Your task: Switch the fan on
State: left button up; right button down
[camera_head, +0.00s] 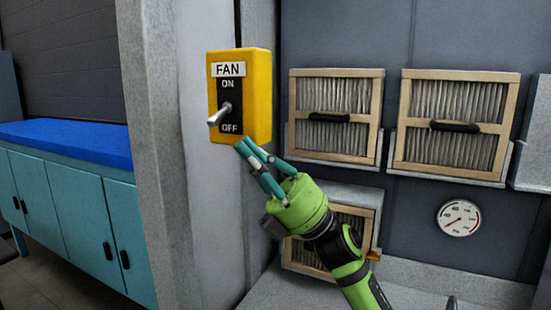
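The fan switch (261,95) is a yellow box on the grey pillar, with a white FAN label and a black plate marked ON at the top and OFF at the bottom. Its metal lever (219,114) sticks out and slants down towards the lower left, on the OFF side. My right gripper (242,143), green with teal fingers, is just below the box's lower edge. Its fingertips are close together with nothing visible between them. It is below and to the right of the lever, apart from it; whether it touches the box I cannot tell. My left gripper is out of view.
Wood-framed filters (336,86) (458,98) with black handles are on the dark wall at right; another (303,258) is partly behind my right arm. A round gauge (459,218) is at lower right. Teal cabinets (85,235) with a blue top (75,139) stand at left.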

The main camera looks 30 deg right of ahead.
aim_at(219, 121)
jog(key=p+x, duration=0.1)
jog(key=x, duration=0.1)
jog(key=shift+a+r, duration=0.15)
jog(key=shift+r, duration=0.25)
jog(key=shift+w+a+r+p, duration=0.1)
jog(key=shift+a+r+p, duration=0.1)
jog(key=shift+a+p, duration=0.15)
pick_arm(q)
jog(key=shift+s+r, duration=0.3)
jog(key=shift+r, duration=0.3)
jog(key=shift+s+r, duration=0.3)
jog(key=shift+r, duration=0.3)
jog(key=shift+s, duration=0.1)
pick_arm(e)
jog(key=shift+w+m+t, duration=0.2)
jog(key=shift+m+t, duration=0.2)
jog(key=shift+t, duration=0.1)
